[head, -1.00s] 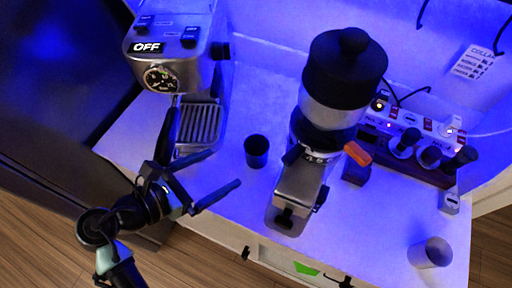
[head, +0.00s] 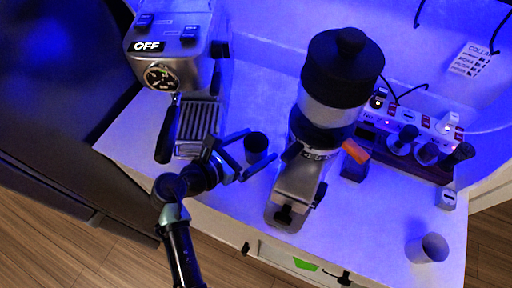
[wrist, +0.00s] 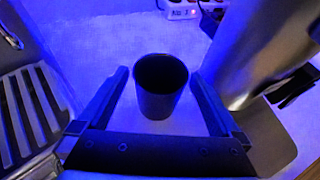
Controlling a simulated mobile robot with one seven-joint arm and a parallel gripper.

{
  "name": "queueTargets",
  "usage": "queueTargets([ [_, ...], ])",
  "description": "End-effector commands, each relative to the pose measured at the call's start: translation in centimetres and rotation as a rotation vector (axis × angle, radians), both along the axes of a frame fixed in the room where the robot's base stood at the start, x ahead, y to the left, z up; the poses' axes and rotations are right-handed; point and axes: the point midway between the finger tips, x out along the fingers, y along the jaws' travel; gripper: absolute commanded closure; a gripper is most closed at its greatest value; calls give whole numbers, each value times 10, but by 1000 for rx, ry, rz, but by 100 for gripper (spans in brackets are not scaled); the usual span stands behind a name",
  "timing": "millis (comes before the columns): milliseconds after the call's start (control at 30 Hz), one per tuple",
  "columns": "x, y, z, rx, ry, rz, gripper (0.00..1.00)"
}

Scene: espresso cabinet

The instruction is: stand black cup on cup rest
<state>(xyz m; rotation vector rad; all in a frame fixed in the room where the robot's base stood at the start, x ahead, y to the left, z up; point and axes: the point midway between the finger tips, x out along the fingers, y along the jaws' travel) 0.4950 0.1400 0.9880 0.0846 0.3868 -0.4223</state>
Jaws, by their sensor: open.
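The black cup (head: 256,146) stands upright on the counter between the espresso machine and the grinder. In the wrist view the cup (wrist: 161,88) sits between the ends of my two fingers, with a gap on each side. My gripper (head: 248,155) is open and empty, its fingers reaching towards the cup from the front left. The slatted metal tray (head: 198,121) of the espresso machine, which looks like the cup rest, is left of the cup. It also shows at the left edge of the wrist view (wrist: 30,112).
The espresso machine (head: 172,62) reads OFF, and its black portafilter handle (head: 168,135) juts forward beside the tray. The grinder (head: 335,95) stands close on the right of the cup. A grey cup (head: 428,248) is at the far right. A power strip and tools are behind right.

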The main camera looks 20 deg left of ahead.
Motion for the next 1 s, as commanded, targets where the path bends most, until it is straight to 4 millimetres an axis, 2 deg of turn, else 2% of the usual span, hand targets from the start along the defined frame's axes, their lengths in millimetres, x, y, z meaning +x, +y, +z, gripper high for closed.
queueTargets([
  [300, 6, -3, -3, 0, 1, 1, 0],
  [867, 6, -3, -3, 0, 0, 1, 100],
  [1000, 6, -2, -3, 0, -1, 1, 100],
])
